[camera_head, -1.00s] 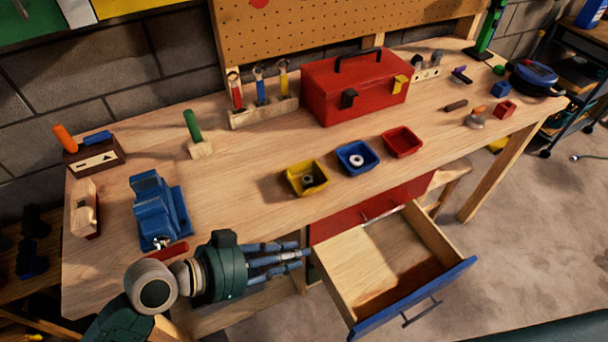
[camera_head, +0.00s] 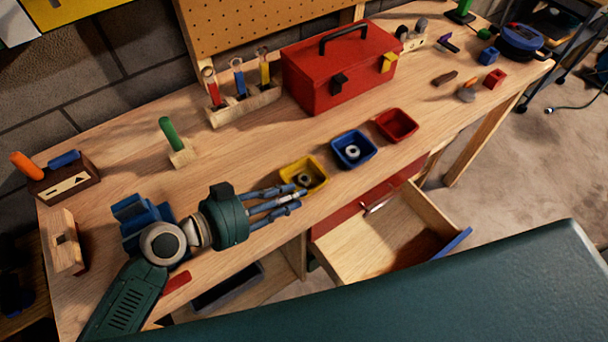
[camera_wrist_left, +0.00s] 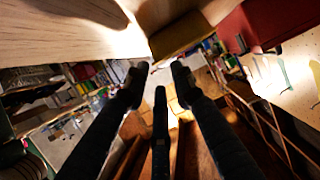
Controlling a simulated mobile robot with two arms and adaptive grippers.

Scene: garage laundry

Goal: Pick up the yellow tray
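The yellow tray (camera_head: 318,182) sits on the workbench near its front edge, with a metal nut (camera_head: 303,179) inside it. My left gripper (camera_head: 299,198) is at the front side of the tray in the head view, its fingertips overlapping the near edge in the picture. I cannot tell whether they touch it. In the left wrist view the fingers (camera_wrist_left: 158,80) are spread apart with nothing between them. A dark yellow shape (camera_wrist_left: 180,33) ahead of them may be the tray. My right gripper is not in view.
A blue tray (camera_head: 368,155) and a red tray (camera_head: 413,124) stand to the right of the yellow one. A red toolbox (camera_head: 330,75) stands behind. A blue vise (camera_head: 131,214) is beside my left arm. An open drawer (camera_head: 345,243) juts out below the bench.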

